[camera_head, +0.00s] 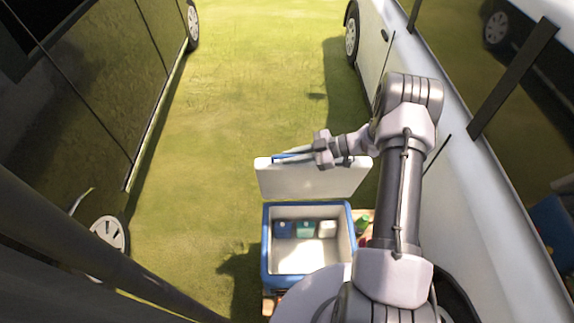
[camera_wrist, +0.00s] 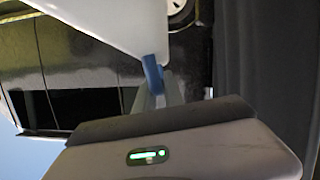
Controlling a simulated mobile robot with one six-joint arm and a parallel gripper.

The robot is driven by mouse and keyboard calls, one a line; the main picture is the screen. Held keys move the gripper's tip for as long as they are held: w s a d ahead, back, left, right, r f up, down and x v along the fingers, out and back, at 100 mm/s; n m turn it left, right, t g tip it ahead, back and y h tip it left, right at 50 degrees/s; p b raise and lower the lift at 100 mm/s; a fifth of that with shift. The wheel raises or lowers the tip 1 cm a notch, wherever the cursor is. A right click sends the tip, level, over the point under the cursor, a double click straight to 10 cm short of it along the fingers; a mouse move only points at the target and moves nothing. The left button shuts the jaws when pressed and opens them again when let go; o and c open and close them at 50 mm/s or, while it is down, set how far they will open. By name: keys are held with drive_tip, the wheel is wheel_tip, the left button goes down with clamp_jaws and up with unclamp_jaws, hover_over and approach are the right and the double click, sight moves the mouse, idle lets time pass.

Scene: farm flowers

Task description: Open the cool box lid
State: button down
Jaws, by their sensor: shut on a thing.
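The cool box (camera_head: 265,245) is blue with a white inside and stands on the grass, its top open. Its white lid (camera_head: 305,184) is raised and stands steeply tilted at the far side of the box. My gripper (camera_head: 281,157) is at the lid's upper edge, shut on the blue lid handle (camera_head: 277,159). In the wrist view, the blue handle (camera_wrist: 153,73) runs between my fingers, with the white lid (camera_wrist: 108,22) beside it.
Several small blue, green and white packs (camera_head: 305,228) lie inside the box. A dark vehicle (camera_head: 90,90) stands on the left and a white van (camera_head: 445,120) close on the right. A green item (camera_head: 362,224) is beside the box. Grass (camera_head: 255,80) beyond is clear.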

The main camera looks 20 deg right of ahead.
drive_tip(key=shift+w+d, duration=0.2)
drive_tip(key=shift+w, duration=0.45)
drive_tip(key=c, duration=1.7)
unclamp_jaws()
drive_tip(key=shift+r, duration=0.1)
